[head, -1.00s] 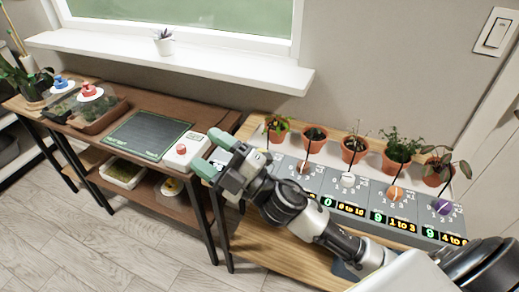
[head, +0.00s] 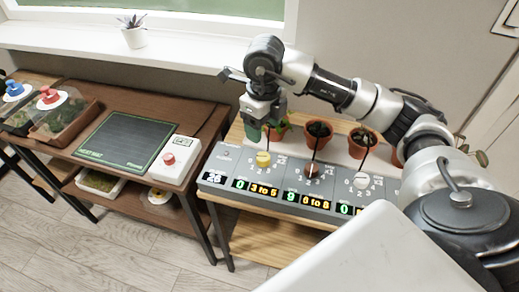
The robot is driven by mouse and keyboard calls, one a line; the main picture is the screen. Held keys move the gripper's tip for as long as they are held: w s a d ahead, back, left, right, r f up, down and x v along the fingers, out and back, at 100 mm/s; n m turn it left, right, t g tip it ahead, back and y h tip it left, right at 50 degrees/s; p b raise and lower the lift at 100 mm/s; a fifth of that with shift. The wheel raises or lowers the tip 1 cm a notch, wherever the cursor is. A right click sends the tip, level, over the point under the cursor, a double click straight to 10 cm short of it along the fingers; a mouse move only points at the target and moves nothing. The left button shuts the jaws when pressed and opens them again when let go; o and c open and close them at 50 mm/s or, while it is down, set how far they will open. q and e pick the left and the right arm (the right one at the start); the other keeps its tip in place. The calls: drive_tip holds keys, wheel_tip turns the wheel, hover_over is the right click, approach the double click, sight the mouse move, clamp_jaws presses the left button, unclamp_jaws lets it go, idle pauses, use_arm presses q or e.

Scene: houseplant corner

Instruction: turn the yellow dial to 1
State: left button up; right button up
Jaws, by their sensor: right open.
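The yellow dial (head: 263,159) sits at the left end of the row of dials on the grey control panel (head: 226,168). Numbers are printed around it, but its exact setting is too small to read. Below it, a green display shows 0, beside yellow text "3 to 5". My right gripper (head: 262,134) is open and points down, above and slightly behind the yellow dial, apart from it. My left gripper is not in view.
A brown dial (head: 312,171) and a white dial (head: 361,180) are to the right. Potted plants, one in a terracotta pot (head: 317,137), stand behind the panel. A white box with a red button (head: 168,159) and a dark heat mat (head: 127,143) lie left.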

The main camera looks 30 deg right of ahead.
sight(263, 156)
wheel_tip(263, 156, down, 10)
drive_tip(key=shift+s+f, duration=0.1)
idle(0.4)
drive_tip(key=c, duration=0.9)
